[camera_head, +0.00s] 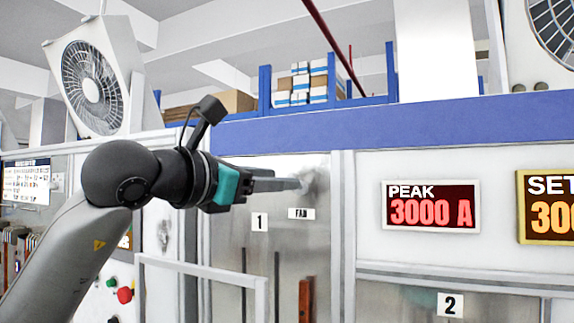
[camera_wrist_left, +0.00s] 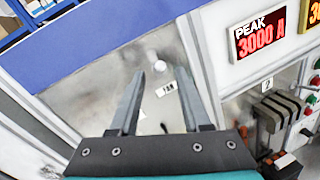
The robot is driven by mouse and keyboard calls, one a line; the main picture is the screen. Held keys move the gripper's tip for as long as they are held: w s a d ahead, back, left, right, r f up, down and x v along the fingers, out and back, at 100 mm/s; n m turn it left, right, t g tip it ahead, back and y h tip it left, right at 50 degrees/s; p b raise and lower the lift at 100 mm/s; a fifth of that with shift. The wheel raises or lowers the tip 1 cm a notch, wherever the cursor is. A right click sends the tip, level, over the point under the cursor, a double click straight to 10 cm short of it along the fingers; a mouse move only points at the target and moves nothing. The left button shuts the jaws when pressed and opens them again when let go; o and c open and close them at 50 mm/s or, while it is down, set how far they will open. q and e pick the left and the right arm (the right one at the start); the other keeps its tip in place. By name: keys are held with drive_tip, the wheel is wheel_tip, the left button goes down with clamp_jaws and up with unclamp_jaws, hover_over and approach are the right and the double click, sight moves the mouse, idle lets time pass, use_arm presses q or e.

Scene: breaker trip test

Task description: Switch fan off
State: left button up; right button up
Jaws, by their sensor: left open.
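My left gripper (camera_head: 292,184) reaches in from the left in front of the grey metal panel. In the left wrist view the left gripper (camera_wrist_left: 159,71) is open, with nothing held between its two dark fingers. A small pale round knob (camera_wrist_left: 157,66) shows between the fingertips, just above the FAN label (camera_wrist_left: 166,89). In the head view the FAN label (camera_head: 301,213) sits just below the fingertips; the knob is not clearly visible there. Whether the fingers touch the knob cannot be told. A white box fan (camera_head: 92,88) stands high at the left. My right gripper is not in view.
A red PEAK display reading 3000 A (camera_head: 431,207) is right of the panel. A yellow-framed SET display (camera_head: 549,207) is at the right edge. A white rail (camera_head: 200,270) stands in front of the panel. A red button (camera_head: 125,295) is at lower left.

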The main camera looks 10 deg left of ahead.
use_arm(q)
drive_tip(key=p+x, duration=0.1)
drive_tip(key=x, duration=0.2)
drive_tip(key=shift+w+d, duration=0.15)
drive_tip(key=shift+w, duration=0.15)
clamp_jaws()
idle(0.4)
